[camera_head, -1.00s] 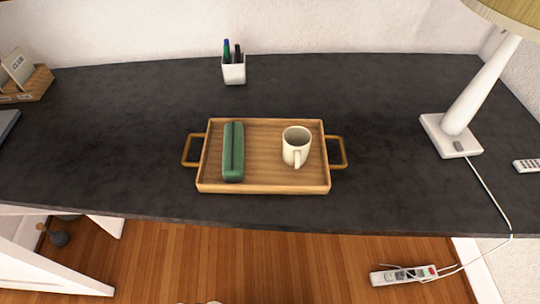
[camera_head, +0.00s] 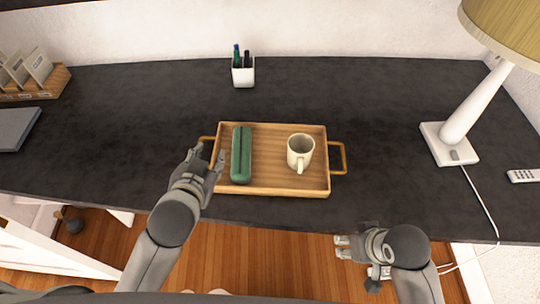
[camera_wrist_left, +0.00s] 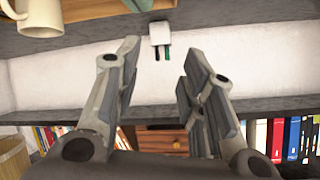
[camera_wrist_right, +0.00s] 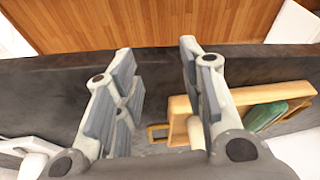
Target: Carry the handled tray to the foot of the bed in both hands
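The wooden handled tray (camera_head: 272,190) lies flat on the dark desk, with a brass-coloured handle at each end. A green case (camera_head: 241,155) and a cream mug (camera_head: 300,152) stand on it. My left gripper (camera_head: 208,155) is open at the tray's left handle (camera_head: 207,141), partly hiding it; I cannot tell whether they touch. My right gripper (camera_head: 342,247) is open and empty, low by the desk's front edge, apart from the right handle (camera_head: 342,158). The right wrist view shows the tray (camera_wrist_right: 180,112) and its handle (camera_wrist_right: 156,132) beside the open fingers.
A white pen cup (camera_head: 243,75) stands behind the tray. A lamp (camera_head: 448,146) and a remote (camera_head: 523,176) are at the right, with a cord hanging over the edge. A wooden card holder (camera_head: 38,84) and a grey laptop-like slab (camera_head: 15,127) are at the left.

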